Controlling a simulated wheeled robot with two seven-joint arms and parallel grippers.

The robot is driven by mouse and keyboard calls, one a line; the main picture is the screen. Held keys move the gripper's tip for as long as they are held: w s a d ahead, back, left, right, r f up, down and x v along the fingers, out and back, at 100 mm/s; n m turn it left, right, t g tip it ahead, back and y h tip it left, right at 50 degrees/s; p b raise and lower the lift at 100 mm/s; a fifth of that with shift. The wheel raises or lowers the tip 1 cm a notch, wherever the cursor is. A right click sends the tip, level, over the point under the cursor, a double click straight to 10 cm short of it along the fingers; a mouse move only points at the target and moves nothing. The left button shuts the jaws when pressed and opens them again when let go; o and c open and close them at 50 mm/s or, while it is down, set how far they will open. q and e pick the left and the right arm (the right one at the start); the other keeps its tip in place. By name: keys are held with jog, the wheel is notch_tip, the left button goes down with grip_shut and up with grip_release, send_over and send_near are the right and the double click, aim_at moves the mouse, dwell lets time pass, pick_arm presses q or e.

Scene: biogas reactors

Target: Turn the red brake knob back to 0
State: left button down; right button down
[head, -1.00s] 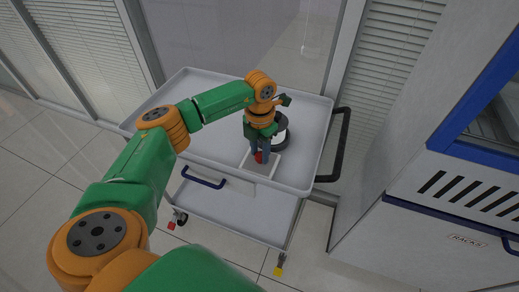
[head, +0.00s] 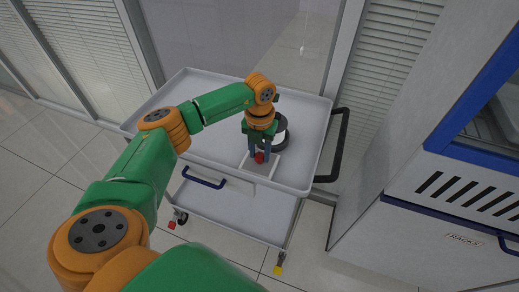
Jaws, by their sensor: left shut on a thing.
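The red brake knob (head: 259,157) is small and sits on a pale square plate (head: 262,172) at the front of the cart top. My left gripper (head: 259,155) points down at the knob and is shut on it, one finger on each side. The knob is partly hidden by the fingers. Any scale or 0 mark is too small to make out. My right gripper is not in view.
A dark round device with a white face (head: 280,135) stands just behind my left gripper. The grey cart (head: 205,92) has a raised rim and a black handle (head: 341,145) on its right. A cabinet with blue trim (head: 425,225) stands at the right. The cart's left top is clear.

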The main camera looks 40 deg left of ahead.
aim_at(260, 155)
pick_arm(q)
jog(key=c, duration=0.5)
grip_release()
jog(key=shift+w, duration=0.1)
notch_tip(260, 155, up, 7)
jog(key=shift+r+b, duration=0.1)
jog(key=shift+b, duration=0.5)
